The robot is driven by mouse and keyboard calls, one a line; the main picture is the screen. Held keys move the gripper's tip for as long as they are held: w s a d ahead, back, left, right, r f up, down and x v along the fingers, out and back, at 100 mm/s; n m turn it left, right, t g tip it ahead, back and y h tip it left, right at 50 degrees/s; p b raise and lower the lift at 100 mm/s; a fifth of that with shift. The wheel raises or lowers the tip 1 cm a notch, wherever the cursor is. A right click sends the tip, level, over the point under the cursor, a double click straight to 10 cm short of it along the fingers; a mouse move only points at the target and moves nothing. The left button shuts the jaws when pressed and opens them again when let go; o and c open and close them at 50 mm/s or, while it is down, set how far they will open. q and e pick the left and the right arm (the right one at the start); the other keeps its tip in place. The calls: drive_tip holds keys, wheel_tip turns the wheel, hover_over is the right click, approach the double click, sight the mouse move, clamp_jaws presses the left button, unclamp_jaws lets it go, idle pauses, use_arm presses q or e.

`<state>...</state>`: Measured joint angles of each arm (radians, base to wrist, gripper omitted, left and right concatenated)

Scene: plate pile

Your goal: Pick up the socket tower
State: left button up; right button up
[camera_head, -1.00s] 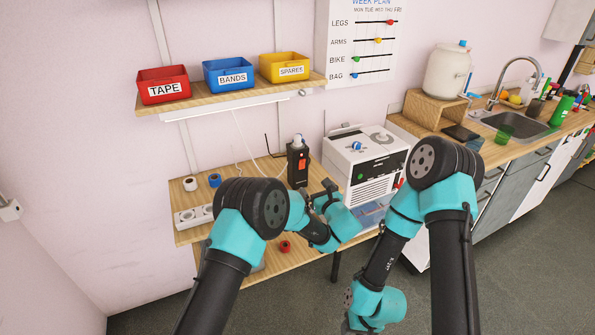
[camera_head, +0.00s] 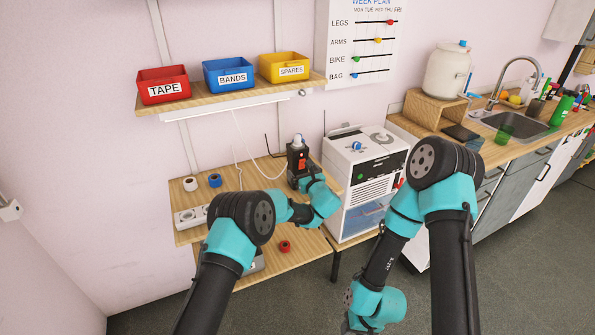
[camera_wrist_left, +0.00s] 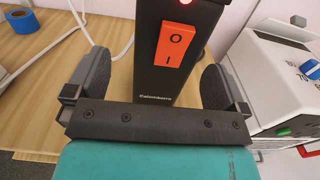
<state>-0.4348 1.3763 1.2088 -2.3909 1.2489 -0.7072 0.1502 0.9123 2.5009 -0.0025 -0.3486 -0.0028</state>
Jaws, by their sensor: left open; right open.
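The socket tower (camera_head: 297,157) is a black upright block with an orange switch, standing on the wooden bench by the wall. In the left wrist view the tower (camera_wrist_left: 152,75) stands between the two dark fingers of my left gripper (camera_wrist_left: 155,90). The fingers are open, one on each side of it, and I cannot tell that either one touches it. In the head view my left gripper (camera_head: 306,180) is at the tower's front, partly hiding its lower part. My right arm hangs at the right; its gripper's fingers cannot be made out in the head view.
A white machine (camera_head: 364,163) stands close to the right of the tower. A white power strip (camera_head: 190,217), a blue tape roll (camera_head: 215,180) and a white roll (camera_head: 190,184) lie left. A white cable (camera_head: 247,160) runs behind. A red roll (camera_head: 285,246) lies on the lower surface.

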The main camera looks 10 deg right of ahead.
sight(301, 168)
use_arm(q)
drive_tip(key=shift+d+x, duration=0.2)
drive_tip(key=shift+x, duration=0.7)
drive_tip(key=shift+d+x, duration=0.15)
drive_tip(key=shift+x, duration=1.65)
drive_tip(key=shift+f, duration=0.1)
drive_tip(key=c, duration=1.5)
drive_tip(key=shift+c, duration=0.7)
drive_tip(key=shift+r, duration=0.35)
